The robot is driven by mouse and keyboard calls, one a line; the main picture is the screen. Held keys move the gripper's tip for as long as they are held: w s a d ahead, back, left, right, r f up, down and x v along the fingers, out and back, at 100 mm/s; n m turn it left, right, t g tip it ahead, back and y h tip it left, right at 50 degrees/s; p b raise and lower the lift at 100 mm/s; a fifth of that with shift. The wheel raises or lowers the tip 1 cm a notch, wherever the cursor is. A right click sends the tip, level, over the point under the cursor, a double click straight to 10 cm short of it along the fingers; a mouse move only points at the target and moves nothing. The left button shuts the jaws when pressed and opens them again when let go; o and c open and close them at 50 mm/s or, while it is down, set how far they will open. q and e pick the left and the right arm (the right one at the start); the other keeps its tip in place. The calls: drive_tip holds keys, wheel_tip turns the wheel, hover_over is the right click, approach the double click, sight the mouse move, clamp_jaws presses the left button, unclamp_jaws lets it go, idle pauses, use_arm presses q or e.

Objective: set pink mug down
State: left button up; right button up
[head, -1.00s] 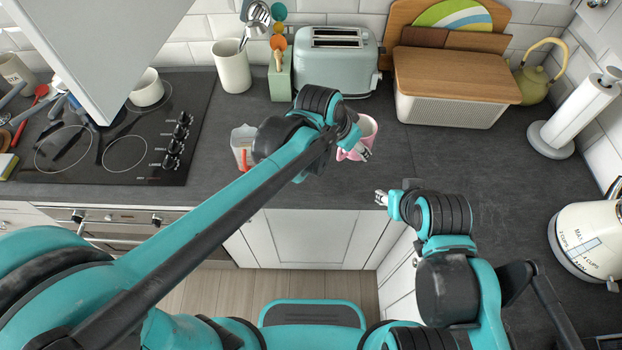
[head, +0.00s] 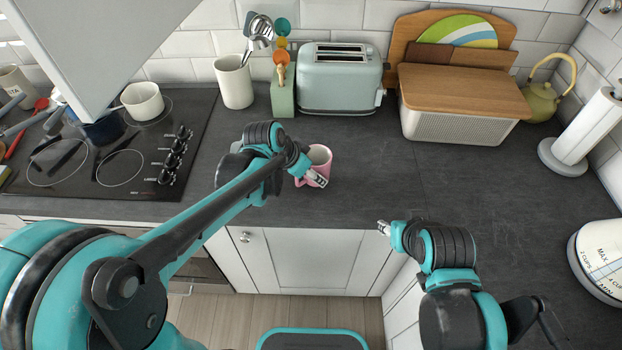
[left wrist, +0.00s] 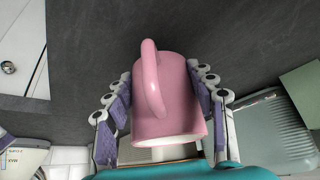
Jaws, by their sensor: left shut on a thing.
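The pink mug (head: 319,162) is at the worktop (head: 400,190), in front of the toaster. It looks upright in the head view; whether its base touches the worktop cannot be told. My left gripper (head: 312,178) is shut on the mug. In the left wrist view the mug (left wrist: 168,100) sits between the purple-padded fingers of my left gripper (left wrist: 160,110), with its handle toward the camera's upper side. My right gripper (head: 384,228) is near the worktop's front edge, apart from the mug; its fingers are too small to read.
The toaster (head: 340,78) stands behind the mug, with a utensil crock (head: 234,82) and green block (head: 282,95) to its left. A bread bin (head: 462,105) is right of it. The hob (head: 110,150) is at left. The worktop right of the mug is clear.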

use_arm(q)
drive_tip(key=shift+f, duration=0.9)
use_arm(e)
drive_tip(key=shift+f, duration=0.45)
use_arm(q)
drive_tip(key=shift+r, duration=0.1)
use_arm(e)
drive_tip(key=shift+f, duration=0.1)
use_arm(q)
drive_tip(key=o, duration=1.4)
